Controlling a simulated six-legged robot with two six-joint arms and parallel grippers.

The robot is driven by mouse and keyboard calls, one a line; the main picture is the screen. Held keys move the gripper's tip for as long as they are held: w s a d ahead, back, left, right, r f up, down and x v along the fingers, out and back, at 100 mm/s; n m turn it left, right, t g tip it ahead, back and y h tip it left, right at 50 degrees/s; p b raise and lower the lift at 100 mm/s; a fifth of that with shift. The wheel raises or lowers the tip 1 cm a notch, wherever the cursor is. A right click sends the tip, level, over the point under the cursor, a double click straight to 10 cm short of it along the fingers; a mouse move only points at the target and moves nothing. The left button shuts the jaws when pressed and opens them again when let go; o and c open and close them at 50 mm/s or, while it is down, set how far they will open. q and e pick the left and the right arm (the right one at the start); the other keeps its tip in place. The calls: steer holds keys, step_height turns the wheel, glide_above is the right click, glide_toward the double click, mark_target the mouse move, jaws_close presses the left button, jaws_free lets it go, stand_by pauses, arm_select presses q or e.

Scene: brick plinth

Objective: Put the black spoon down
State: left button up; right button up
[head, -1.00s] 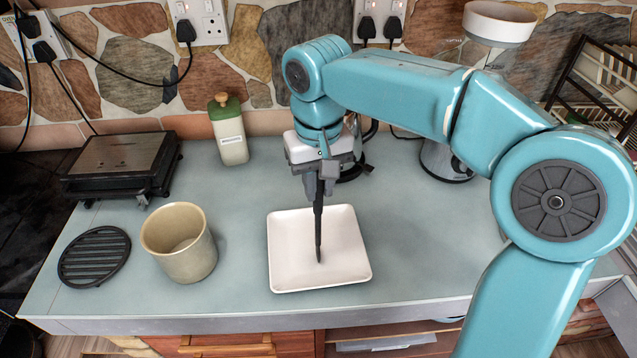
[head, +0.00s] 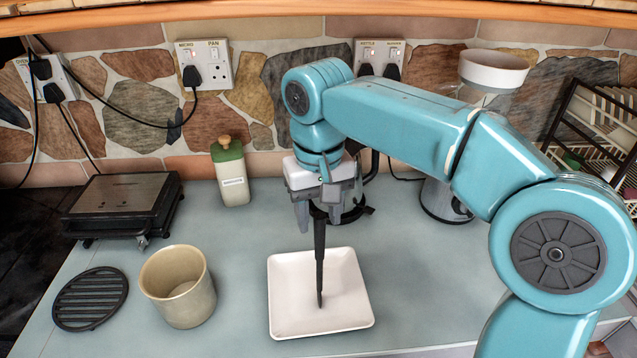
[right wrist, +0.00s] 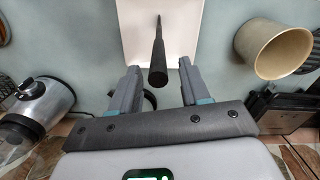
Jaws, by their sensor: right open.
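The black spoon (head: 320,265) stands nearly upright over the white square plate (head: 350,312). Its lower end meets the plate in the head view, though I cannot tell for sure that it touches. My right gripper (head: 319,226) is open above the plate, with one finger on each side of the spoon's upper end. In the right wrist view the spoon (right wrist: 158,50) lies between the spread fingers, with gaps on both sides. The plate (right wrist: 185,30) shows behind it. My left gripper is not in view.
A beige pot (head: 178,290) and a round black trivet (head: 90,299) are left of the plate. A black appliance (head: 125,205) and a green-topped bottle (head: 232,172) stand behind. A blender-like appliance (head: 440,200) and a dish rack (head: 600,130) are at right. The counter right of the plate is clear.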

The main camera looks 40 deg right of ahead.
step_height(320, 180, up, 7)
steer(key=shift+r+p, duration=0.15)
steer(key=shift+p, duration=0.5)
steer(key=shift+r, duration=0.5)
